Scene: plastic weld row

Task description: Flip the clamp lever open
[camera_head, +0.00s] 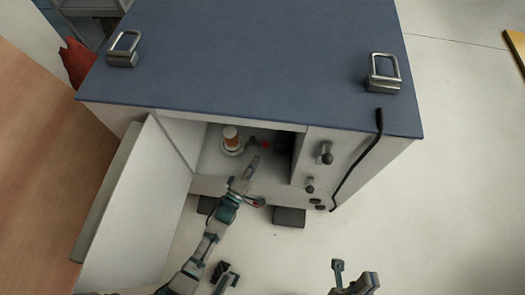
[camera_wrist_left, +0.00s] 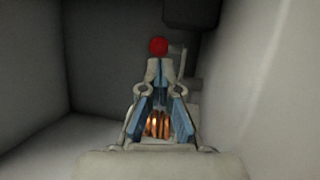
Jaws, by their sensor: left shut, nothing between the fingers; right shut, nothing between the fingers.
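The clamp lever shows as a red ball knob (camera_head: 264,143) inside the open compartment of the blue-topped cabinet. In the left wrist view the red knob (camera_wrist_left: 158,46) sits just beyond my fingertips, with a small grey and dark mechanism (camera_wrist_left: 188,62) to its right. My left gripper (camera_head: 253,162) reaches into the compartment, just in front of the knob. In the wrist view its fingers (camera_wrist_left: 158,66) are shut with nothing between the tips; I cannot tell whether they touch the knob. My right gripper (camera_head: 338,267) is shut and empty, low in the head view, outside the cabinet.
A spool with an orange-brown top (camera_head: 231,138) stands in the compartment, left of the knob. The cabinet (camera_head: 250,60) has an open white door (camera_head: 140,205) on the left. Black knobs (camera_head: 325,154) and a black cable (camera_head: 358,160) are on the right front panel.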

